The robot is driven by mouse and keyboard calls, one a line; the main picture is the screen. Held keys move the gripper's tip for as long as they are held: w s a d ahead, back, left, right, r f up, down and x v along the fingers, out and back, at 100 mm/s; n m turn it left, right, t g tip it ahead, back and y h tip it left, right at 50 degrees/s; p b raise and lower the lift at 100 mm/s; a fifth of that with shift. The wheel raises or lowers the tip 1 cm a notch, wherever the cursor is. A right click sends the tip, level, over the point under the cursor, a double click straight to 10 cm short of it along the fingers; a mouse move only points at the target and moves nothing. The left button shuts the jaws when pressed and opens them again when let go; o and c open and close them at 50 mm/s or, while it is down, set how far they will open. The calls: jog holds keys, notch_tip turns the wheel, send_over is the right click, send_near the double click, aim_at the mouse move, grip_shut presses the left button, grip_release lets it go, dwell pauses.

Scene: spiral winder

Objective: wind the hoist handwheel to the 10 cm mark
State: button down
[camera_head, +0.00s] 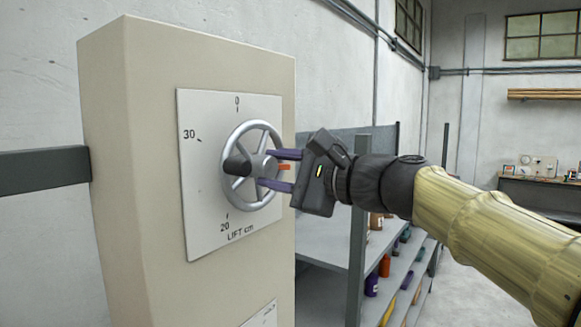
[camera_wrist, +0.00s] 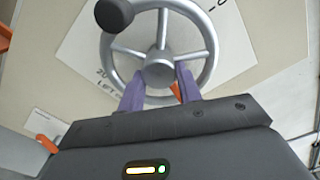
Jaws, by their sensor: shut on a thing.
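The grey hoist handwheel (camera_head: 252,165) is mounted on a white dial plate (camera_head: 205,215) with 0 at the top, 30 at the upper left, 20 at the bottom left and "LIFT cm" below. The 10 mark does not show. A dark knob (camera_head: 237,162) stands out at the wheel's left; it is at the upper left in the wrist view (camera_wrist: 114,15). An orange pointer (camera_head: 284,167) points right, beside a finger in the wrist view (camera_wrist: 176,92). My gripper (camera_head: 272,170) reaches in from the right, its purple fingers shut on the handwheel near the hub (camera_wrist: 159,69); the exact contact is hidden.
The beige cabinet (camera_head: 125,190) carries the dial. A grey shelf rack (camera_head: 357,240) with several coloured containers stands behind my gripper at the right. A dark rail (camera_head: 45,170) runs along the wall at the left. Open floor shows at the far right.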

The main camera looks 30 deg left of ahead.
jog(key=shift+w, duration=0.1)
dwell(0.3)
jog(key=c, duration=1)
grip_release()
jog(key=shift+o, duration=0.2)
jog(key=shift+w+d+f, duration=0.15)
jog(key=shift+w+d, duration=0.05)
jog(key=shift+d, duration=0.1)
jog(key=shift+s+d+b, duration=0.1)
jog(key=shift+d+b, duration=0.25)
jog(key=shift+b, duration=0.15)
jog(key=d+b, duration=0.7)
jog(key=d, duration=0.9)
jog(key=shift+s, duration=0.35)
jog(key=shift+d, duration=0.1)
